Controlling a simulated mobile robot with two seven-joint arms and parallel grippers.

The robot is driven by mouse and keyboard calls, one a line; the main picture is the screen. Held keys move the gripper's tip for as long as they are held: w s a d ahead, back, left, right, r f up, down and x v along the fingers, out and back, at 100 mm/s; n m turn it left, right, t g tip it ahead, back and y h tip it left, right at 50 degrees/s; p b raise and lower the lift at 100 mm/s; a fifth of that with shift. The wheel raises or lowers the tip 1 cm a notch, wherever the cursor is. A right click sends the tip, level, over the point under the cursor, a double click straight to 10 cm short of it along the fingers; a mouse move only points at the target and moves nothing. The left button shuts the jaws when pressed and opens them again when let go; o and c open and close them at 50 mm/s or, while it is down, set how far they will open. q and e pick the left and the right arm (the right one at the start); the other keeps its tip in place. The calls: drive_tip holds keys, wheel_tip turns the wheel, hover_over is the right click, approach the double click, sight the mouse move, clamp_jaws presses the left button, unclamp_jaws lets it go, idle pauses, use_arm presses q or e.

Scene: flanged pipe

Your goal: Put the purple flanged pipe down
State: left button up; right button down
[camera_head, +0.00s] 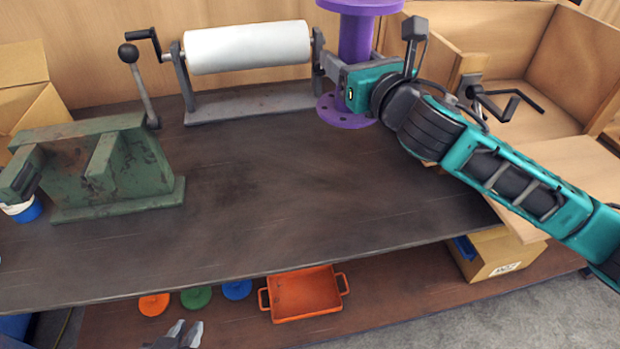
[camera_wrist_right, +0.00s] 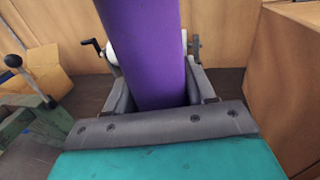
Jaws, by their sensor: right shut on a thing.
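I cannot tell if the lower flange touches the bench. The tips of my left gripper (camera_head: 182,335) show at the bottom edge, low and away from the pipe; their opening is unclear.
A white roll (camera_head: 247,47) on a grey stand is left of the pipe. A green vise (camera_head: 110,165) sits at the left. A wooden box (camera_head: 525,70) with a crank stands right. An orange tray (camera_head: 304,294) lies on the lower shelf. The bench's middle is clear.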

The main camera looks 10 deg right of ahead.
drive_tip(key=shift+w+r, duration=0.15)
drive_tip(key=shift+r, duration=0.1)
drive_tip(key=shift+f+b, duration=3.15)
drive_tip(key=shift+f, duration=6.65)
drive_tip(key=shift+f, duration=0.1)
drive_tip(key=shift+c, duration=1.9)
unclamp_jaws()
drive_tip(key=shift+f, duration=0.1)
